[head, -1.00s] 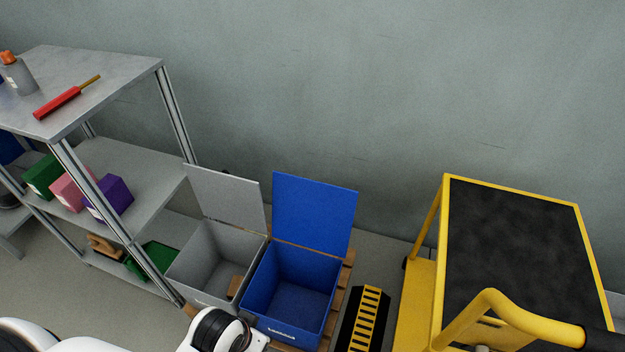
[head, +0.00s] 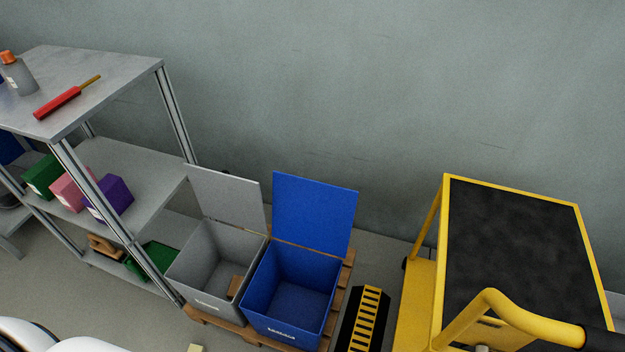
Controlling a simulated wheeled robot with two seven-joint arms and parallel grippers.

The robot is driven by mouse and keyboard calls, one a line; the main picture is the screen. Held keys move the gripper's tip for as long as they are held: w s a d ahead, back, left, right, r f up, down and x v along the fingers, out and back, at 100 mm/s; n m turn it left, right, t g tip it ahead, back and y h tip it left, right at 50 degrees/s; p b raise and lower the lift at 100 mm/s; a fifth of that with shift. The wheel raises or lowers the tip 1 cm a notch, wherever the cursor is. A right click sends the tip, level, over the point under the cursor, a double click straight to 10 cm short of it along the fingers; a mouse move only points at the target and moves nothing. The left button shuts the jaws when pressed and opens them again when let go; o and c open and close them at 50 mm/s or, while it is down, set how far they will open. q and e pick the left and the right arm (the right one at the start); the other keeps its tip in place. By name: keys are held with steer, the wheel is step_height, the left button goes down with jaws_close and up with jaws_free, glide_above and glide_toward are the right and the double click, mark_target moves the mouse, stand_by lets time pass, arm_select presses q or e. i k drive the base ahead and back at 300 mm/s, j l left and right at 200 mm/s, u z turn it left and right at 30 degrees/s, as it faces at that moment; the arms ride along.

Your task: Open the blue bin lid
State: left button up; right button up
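The blue bin (head: 284,322) stands on a wooden pallet, right of the grey bin. Its blue lid (head: 314,214) stands upright at the back edge, open, and the inside looks empty. My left arm shows only as white links at the bottom left edge; its gripper is out of the picture. My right gripper is not in the picture either. Nothing touches the bin or its lid.
The grey bin (head: 203,270) also has its lid up and holds a brown piece. A metal shelf (head: 120,82) stands at left. A yellow cart (head: 420,300) and a black-and-yellow striped object (head: 364,318) stand at right. The pallet (head: 346,275) sits under the bins.

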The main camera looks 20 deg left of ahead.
mark_target(318, 215)
steer(key=j+z, duration=0.25)
steer(key=k+j+z, duration=0.2)
steer(key=j, duration=0.25)
steer(key=j+z, duration=0.25)
steer(key=k+j+z, duration=0.25)
steer(key=i+j, duration=0.05)
steer(key=j, duration=0.1)
